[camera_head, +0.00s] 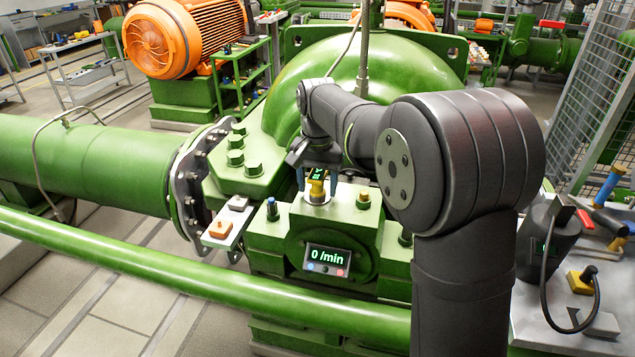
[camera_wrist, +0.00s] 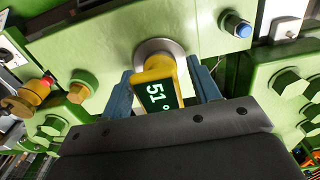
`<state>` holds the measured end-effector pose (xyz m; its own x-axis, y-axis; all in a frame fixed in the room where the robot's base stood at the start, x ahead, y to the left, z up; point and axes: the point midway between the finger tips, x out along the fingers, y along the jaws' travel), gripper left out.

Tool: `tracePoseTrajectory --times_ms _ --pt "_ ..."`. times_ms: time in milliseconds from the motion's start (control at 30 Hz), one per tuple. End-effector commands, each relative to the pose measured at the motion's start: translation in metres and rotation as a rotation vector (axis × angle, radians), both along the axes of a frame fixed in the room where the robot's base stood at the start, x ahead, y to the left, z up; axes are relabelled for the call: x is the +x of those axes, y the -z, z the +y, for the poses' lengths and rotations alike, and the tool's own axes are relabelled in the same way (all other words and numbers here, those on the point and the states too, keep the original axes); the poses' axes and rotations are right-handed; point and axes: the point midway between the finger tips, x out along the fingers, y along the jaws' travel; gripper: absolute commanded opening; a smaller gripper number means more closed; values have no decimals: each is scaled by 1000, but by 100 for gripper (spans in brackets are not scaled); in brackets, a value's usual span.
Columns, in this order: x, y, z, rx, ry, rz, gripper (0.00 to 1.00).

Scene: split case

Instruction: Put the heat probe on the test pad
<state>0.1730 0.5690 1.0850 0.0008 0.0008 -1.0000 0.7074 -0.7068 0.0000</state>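The heat probe (camera_wrist: 153,72) is yellow with a dark display reading 51 °. It stands on a round metal test pad (camera_wrist: 147,48) on the green machine housing; its foot appears to touch the pad. In the head view the probe (camera_head: 317,187) is upright on the pale disc. My gripper (camera_head: 317,183) is above it, its two blue fingers on either side of the probe. A small gap shows between the fingers and the probe in both views, so the gripper looks open around it. The wrist view also shows my gripper (camera_wrist: 161,75).
A display box (camera_head: 328,261) reading 0 /min sits on the housing front. Bolts, a blue-topped stud (camera_head: 272,208) and a side shelf (camera_head: 227,226) with a small orange-topped block are near. At right, a grey bench holds a dark holder (camera_head: 546,243) and a cabled yellow sensor (camera_head: 580,281).

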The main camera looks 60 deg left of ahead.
Motion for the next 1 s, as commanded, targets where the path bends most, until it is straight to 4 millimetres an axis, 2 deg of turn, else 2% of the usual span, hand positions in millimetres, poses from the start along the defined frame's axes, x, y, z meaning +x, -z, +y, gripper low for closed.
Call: tracePoseTrajectory --times_ms 200,333,800,1000 --pt "0 -1 0 1 0 -1 56" --pt "0 -11 1 4 0 -1 56" --pt "0 -103 0 4 0 -1 56" --pt "0 -121 0 0 0 0 56"
